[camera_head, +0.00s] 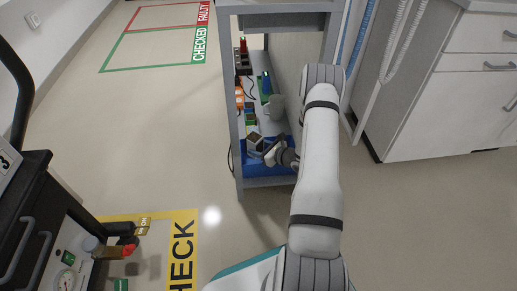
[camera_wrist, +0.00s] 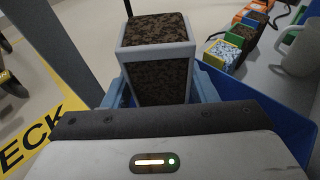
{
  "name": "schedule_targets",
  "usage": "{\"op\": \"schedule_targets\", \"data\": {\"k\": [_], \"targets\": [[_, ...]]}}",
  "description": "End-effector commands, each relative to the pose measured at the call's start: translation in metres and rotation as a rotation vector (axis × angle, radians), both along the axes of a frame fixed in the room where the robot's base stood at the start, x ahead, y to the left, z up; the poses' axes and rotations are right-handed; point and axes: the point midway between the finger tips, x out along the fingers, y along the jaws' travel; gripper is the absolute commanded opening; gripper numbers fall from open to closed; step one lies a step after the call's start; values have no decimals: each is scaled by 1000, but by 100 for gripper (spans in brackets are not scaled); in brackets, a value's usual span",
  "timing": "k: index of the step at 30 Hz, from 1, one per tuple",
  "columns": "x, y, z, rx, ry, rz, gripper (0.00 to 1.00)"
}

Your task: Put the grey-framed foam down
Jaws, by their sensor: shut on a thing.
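The grey-framed foam (camera_wrist: 157,50) is a block with a pale grey frame and dark brown speckled foam faces. My gripper (camera_wrist: 163,92) is shut on it, with light blue fingers on either side of its lower part. In the head view the foam (camera_head: 254,140) is small, at my gripper (camera_head: 270,151), over the near end of the cart shelf. A blue tray (camera_head: 255,171) is below and around them. The foam's underside is hidden, so I cannot tell whether it touches the tray.
The grey cart (camera_head: 237,150) has posts close to my arm. A grey mug (camera_head: 277,107) stands behind the tray. Several coloured framed blocks (camera_wrist: 222,52) stand beside the mug. A black cabinet (camera_head: 30,215) is at left. Open floor (camera_head: 160,130) lies left of the cart.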

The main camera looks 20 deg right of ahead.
Motion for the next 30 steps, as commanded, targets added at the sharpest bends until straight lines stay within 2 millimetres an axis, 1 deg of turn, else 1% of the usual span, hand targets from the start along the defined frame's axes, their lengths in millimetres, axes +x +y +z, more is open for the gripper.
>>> {"op": "schedule_targets", "data": {"k": [12, 15, 16, 23, 24, 30], "targets": [[0, 1, -13, 0, 0, 1, 25], [0, 1, -12, 0, 0, 1, 25], [0, 1, -12, 1, 0, 2, 54], [0, 1, -12, 0, 1, 2, 72], [0, 1, -12, 0, 1, 2, 74], [0, 2, -11, 0, 1, 3, 74]]}}
